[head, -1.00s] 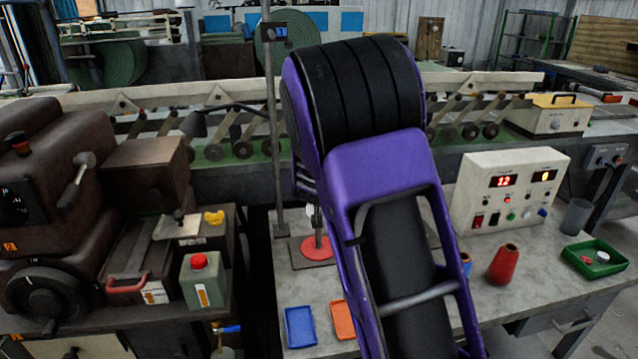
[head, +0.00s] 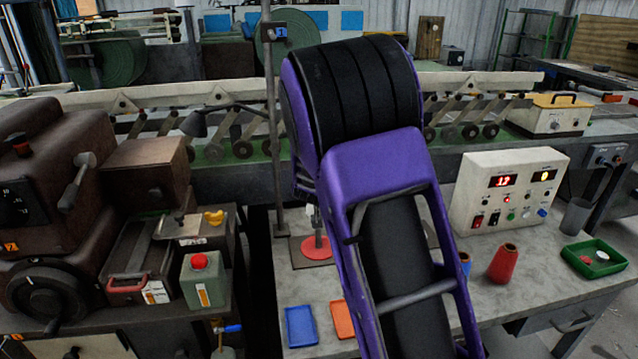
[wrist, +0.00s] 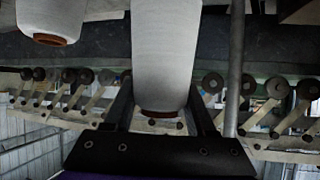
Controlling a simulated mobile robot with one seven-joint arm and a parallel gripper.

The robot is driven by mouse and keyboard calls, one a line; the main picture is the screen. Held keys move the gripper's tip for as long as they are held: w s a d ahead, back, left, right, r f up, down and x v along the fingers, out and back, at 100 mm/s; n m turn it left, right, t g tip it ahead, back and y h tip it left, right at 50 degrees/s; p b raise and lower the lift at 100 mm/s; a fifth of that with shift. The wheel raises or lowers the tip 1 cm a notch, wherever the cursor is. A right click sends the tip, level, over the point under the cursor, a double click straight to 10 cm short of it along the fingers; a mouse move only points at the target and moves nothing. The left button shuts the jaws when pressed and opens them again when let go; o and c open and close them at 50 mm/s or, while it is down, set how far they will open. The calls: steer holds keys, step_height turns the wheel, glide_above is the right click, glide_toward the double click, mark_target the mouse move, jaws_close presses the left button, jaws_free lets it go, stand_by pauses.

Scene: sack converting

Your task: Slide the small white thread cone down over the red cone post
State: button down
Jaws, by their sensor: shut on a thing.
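A white thread cone (wrist: 165,50) with a brown lower tip fills the middle of the wrist view. My gripper (wrist: 162,88) is shut on it, one dark finger on each side. In the head view a red disc (head: 317,250) with an upright post above it stands on a dark square plate on the bench. A small pale patch shows by the post, just left of my purple arm; I cannot tell whether it is the cone. My arm hides my gripper there. The wrist view does not show the post, so the gap between cone and post cannot be told.
Another white cone (wrist: 50,18) is at the wrist view's upper left. A tall grey stand (head: 275,130) rises behind the disc. Blue (head: 300,326) and orange (head: 342,319) trays lie in front. A red cone (head: 503,264), control box (head: 508,190) and green tray (head: 594,258) are right.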

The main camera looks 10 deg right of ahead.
steer(key=shift+f+b, duration=3.45)
steer(key=shift+f, duration=0.75)
steer(key=shift+f, duration=0.35)
steer(key=shift+f, duration=0.85)
steer(key=shift+c, duration=0.7)
jaws_free()
steer(key=p+v, duration=0.4)
steer(key=v, duration=1.3)
steer(key=shift+s, duration=0.25)
steer(key=shift+r, duration=0.2)
